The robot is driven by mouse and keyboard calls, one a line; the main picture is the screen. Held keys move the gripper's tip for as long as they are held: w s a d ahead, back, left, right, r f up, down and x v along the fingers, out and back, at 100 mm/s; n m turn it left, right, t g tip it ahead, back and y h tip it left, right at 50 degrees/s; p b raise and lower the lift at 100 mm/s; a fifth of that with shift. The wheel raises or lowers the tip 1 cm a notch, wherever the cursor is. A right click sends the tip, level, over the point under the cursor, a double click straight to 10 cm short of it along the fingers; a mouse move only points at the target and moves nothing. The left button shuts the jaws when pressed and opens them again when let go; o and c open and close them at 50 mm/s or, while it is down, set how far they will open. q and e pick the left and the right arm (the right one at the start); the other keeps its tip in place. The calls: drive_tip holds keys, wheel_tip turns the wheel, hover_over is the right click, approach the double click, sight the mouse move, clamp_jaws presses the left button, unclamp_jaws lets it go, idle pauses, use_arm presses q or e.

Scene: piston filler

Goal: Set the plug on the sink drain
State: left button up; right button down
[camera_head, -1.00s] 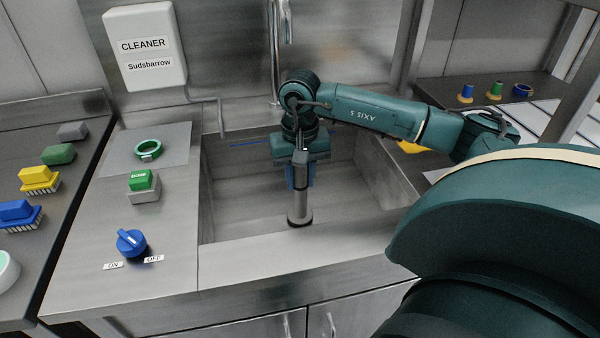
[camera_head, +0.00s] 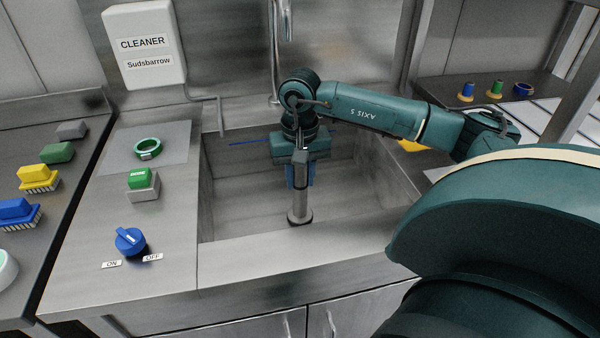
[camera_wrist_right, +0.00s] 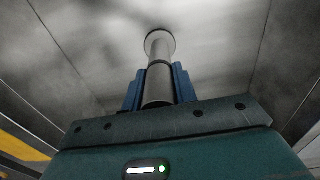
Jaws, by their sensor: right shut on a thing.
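The plug is a tall grey standpipe (camera_head: 299,206) with a wider round foot, upright in the sink basin (camera_head: 235,205). My right gripper (camera_head: 301,180) reaches down into the basin, its blue fingers shut on the plug's shaft. The plug also shows in the right wrist view (camera_wrist_right: 159,52), running from between the blue fingers (camera_wrist_right: 158,88) to its round foot at the basin floor. The foot appears at or very near the floor; I cannot tell if it touches. The drain opening is not visible, possibly hidden under the foot. My left gripper is not in view.
A faucet pipe (camera_head: 275,55) stands behind the basin. On the left counter are a green ring (camera_head: 148,148), a green block (camera_head: 140,178) and a blue ON/OFF knob (camera_head: 130,241). Several brushes and sponges lie farther left. A blue strip (camera_head: 250,142) shows at the basin's back.

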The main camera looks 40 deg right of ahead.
idle(0.4)
drive_tip(key=c, duration=0.6)
unclamp_jaws()
